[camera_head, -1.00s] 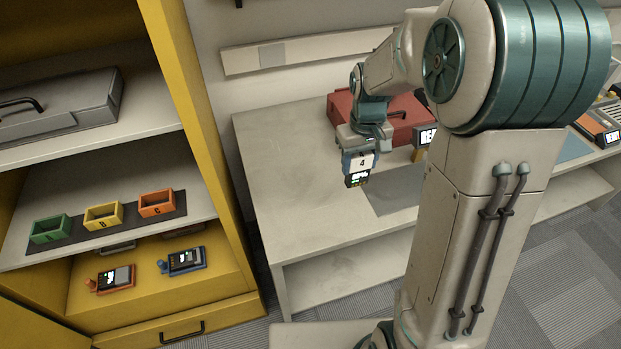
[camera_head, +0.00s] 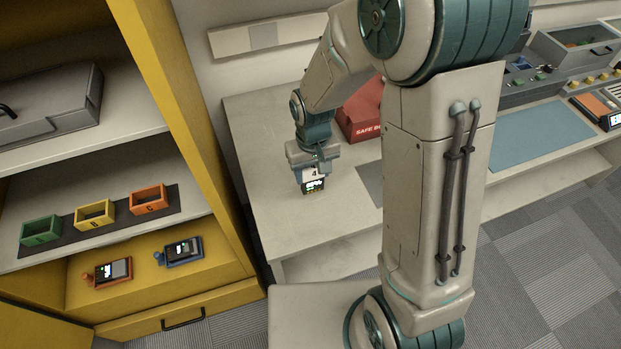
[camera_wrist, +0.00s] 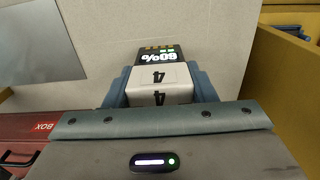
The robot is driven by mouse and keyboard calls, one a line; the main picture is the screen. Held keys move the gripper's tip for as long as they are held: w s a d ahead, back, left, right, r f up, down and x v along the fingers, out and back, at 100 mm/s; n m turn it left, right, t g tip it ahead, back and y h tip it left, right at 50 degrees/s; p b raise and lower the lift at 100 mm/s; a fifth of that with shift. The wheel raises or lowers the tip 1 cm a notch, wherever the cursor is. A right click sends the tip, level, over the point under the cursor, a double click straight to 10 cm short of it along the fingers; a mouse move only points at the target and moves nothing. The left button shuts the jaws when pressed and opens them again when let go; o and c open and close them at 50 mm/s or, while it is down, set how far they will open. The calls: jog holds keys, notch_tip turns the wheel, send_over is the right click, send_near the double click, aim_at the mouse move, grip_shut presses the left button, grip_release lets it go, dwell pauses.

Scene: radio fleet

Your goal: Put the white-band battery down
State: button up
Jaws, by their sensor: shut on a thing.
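The white-band battery (camera_head: 313,182) is a dark block with a lit percentage display and a white band marked 4. It also shows in the wrist view (camera_wrist: 160,78), where the display reads 60%. My gripper (camera_head: 312,168) is shut on it by the white band, with a blue-grey finger on each side in the wrist view (camera_wrist: 160,92). The battery hangs display end down over the left part of the pale table (camera_head: 262,150). I cannot tell whether it touches the tabletop.
A red box (camera_head: 361,112) stands behind my arm, beside a grey mat (camera_head: 370,182). The yellow cabinet (camera_head: 205,150) on the left holds green (camera_head: 41,230), yellow (camera_head: 95,214) and orange (camera_head: 149,199) bins, with two handheld devices below. The table's left part is clear.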

aim_at(311, 183)
jog(key=shift+s+a+f, duration=0.15)
jog(key=shift+f, duration=0.4)
jog(key=shift+f+p, duration=0.35)
jog(key=shift+f, duration=1.2)
jog(key=shift+f, duration=0.2)
jog(key=o, duration=1.1)
jog(key=shift+r, duration=0.1)
